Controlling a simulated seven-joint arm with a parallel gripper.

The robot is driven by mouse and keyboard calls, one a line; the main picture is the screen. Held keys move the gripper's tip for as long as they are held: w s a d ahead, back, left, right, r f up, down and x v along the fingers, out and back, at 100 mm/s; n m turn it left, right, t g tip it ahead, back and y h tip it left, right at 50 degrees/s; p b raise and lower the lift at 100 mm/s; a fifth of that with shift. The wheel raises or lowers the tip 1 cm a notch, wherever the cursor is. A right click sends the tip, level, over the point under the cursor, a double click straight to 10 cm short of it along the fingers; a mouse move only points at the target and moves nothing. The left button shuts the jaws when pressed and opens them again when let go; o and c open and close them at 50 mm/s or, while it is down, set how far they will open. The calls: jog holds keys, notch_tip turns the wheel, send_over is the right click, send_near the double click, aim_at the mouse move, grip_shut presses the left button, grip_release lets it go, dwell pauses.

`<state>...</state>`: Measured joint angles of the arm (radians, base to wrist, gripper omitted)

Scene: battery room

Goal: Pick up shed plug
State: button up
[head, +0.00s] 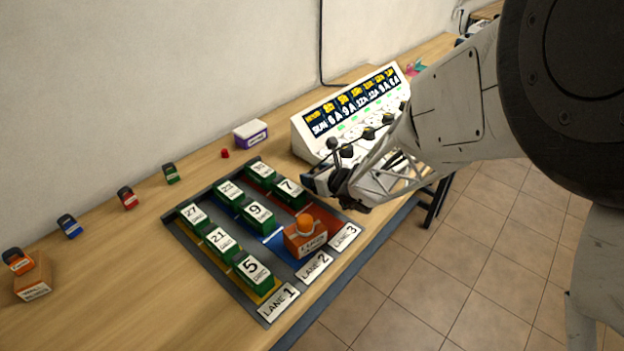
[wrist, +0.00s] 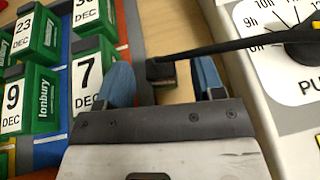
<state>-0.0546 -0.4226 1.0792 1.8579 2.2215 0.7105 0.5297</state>
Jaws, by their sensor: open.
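No label reading "shed" is legible, so I cannot tell for sure which thing is the shed plug. A black stick-like part (wrist: 225,48) crosses the top of the wrist view from a round dial, ending in a dark block (wrist: 160,72) between my fingers. In the head view several black knobbed parts (head: 368,133) stick out from the white panel (head: 304,142). My gripper (wrist: 165,85) is open, its two blue fingertips apart on either side of the dark block. It also shows in the head view (head: 325,182), low in front of the panel's near end.
A grey tray (head: 222,270) with lanes 1 to 3 holds several green dated packs and an orange block (head: 305,236). A purple-and-white box (head: 251,133) and small coloured pieces stand along the wall. Bare table lies between the tray and the panel.

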jog(key=shift+x, duration=1.1)
jog(key=shift+c, duration=0.2)
jog(key=c, duration=1)
